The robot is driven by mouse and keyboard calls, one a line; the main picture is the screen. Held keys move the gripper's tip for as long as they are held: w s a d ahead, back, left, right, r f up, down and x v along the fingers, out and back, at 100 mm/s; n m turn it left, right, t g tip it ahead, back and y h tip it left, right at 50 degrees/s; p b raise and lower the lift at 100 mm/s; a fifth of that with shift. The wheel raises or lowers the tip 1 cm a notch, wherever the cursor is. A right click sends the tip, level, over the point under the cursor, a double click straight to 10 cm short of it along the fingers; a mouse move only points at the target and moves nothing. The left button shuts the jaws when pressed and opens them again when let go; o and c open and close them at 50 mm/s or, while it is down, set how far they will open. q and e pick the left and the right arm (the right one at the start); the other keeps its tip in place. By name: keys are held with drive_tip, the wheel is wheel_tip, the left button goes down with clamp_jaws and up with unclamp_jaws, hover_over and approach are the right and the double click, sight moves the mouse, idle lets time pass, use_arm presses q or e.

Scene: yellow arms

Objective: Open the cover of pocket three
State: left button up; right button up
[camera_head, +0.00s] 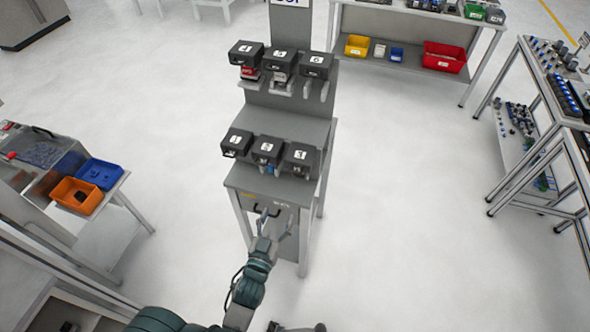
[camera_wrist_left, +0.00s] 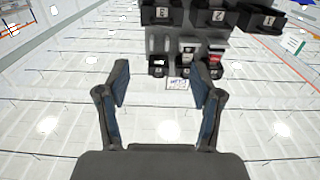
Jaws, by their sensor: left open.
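A grey stand (camera_head: 290,125) carries two rows of black pocket covers in the head view. The cover of pocket three (camera_head: 300,155) is at the right end of the lower row and looks shut. The wrist view shows the stand upside down, with the cover of pocket three (camera_wrist_left: 163,14) at the top left. My left gripper (camera_head: 277,221) is open and empty in front of the stand, below the lower row and apart from the cover. Its two fingers (camera_wrist_left: 166,70) are spread wide in the wrist view. My right gripper does not show clearly in either view.
The covers of pocket two (camera_head: 267,150) and pocket one (camera_head: 237,143) sit close beside it. The upper row hangs above. A black handle (camera_head: 267,211) is on the stand's front near my gripper. An orange bin (camera_head: 77,196) is on the left bench. Floor around the stand is clear.

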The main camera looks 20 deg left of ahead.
sight(295, 173)
use_arm(q)
drive_tip(key=w+p, duration=0.1)
drive_tip(key=w, duration=0.7)
drive_tip(key=w+p, duration=0.1)
drive_tip(key=w, duration=0.8)
drive_tip(key=shift+w+d+f, duration=0.15)
drive_tip(key=shift+d, duration=0.05)
clamp_jaws()
